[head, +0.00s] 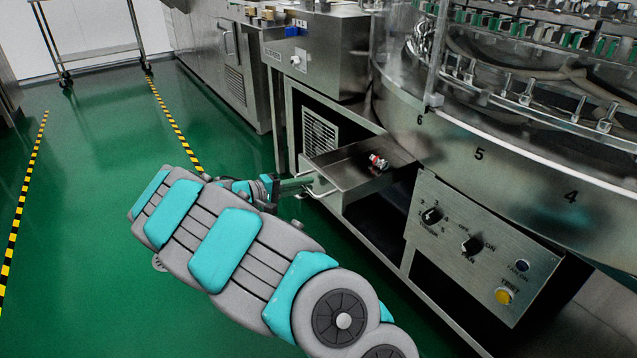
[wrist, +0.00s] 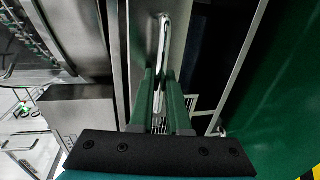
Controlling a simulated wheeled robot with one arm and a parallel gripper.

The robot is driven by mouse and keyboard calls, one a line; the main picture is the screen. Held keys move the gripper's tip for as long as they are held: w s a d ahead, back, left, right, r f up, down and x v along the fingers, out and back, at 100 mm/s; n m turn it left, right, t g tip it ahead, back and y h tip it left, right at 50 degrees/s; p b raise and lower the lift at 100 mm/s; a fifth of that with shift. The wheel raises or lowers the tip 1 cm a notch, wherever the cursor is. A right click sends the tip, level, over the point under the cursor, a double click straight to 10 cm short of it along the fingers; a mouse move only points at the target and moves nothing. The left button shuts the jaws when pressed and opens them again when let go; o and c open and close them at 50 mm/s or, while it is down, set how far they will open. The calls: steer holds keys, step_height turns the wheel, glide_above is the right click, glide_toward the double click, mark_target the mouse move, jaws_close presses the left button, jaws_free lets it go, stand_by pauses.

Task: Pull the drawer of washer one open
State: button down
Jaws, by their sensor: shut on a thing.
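The washer (head: 485,165) is a round metal machine with a numbered rim at the right of the head view. Its metal drawer (head: 340,170) sticks out of the cabinet below the rim, and its inside shows. A small red and silver item (head: 378,162) lies in it. My gripper (head: 307,182) is at the drawer's front, shut on the bar handle (wrist: 163,45). In the wrist view the green fingers (wrist: 161,85) close around the lower part of this handle. My arm comes from the lower middle of the head view.
A control panel (head: 480,245) with knobs and a yellow button is right of the drawer. A metal box (head: 320,50) stands behind it. Open green floor (head: 90,200) with striped tape lies to the left. A wheeled cart (head: 95,50) stands far back.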

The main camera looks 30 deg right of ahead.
steer(key=shift+s+a, duration=0.1)
steer(key=shift+a, duration=0.65)
steer(key=c, duration=0.9)
jaws_free()
steer(key=shift+v, duration=3.9)
